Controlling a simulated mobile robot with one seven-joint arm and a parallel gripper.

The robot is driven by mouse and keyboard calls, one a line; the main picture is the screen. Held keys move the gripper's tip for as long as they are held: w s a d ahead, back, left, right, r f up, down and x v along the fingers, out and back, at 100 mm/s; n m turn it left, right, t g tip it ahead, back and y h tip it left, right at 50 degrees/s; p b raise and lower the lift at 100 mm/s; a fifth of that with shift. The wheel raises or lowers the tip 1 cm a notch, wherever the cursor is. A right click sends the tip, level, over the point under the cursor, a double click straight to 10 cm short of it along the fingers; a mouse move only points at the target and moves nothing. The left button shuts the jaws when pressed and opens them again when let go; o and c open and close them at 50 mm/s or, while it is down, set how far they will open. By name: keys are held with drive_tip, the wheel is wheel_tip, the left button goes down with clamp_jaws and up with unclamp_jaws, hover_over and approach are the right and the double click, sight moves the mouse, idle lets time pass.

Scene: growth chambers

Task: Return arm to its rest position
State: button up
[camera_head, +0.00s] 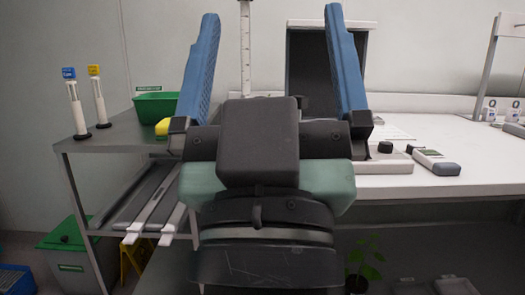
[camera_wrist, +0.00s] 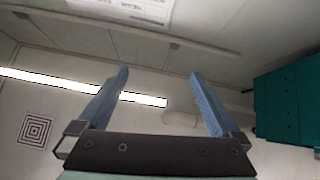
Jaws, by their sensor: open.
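My gripper (camera_head: 273,65) fills the middle of the head view, close to the camera, with its two blue fingers pointing up and spread wide apart. Nothing is between the fingers. In the wrist view my gripper (camera_wrist: 158,95) is also open and empty, with the ceiling and upper wall beyond it. My arm hides part of the grey side table and the bench behind it.
A grey side table (camera_head: 110,139) on the left holds two upright tubes (camera_head: 76,103) and a green bin (camera_head: 155,105). A white bench (camera_head: 420,185) on the right holds a handheld device (camera_head: 437,161). A lidded green bin (camera_head: 66,240) and a plant (camera_head: 365,262) are below.

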wheel_tip(320, 180, up, 41)
drive_tip(key=s+y+p, duration=0.1)
drive_tip(key=p, duration=3.6)
drive_tip(key=shift+s+a+f+m+t+p, duration=0.2)
drive_tip(key=shift+s+a+m+t+p, duration=0.1)
drive_tip(key=shift+s+a+p, duration=0.1)
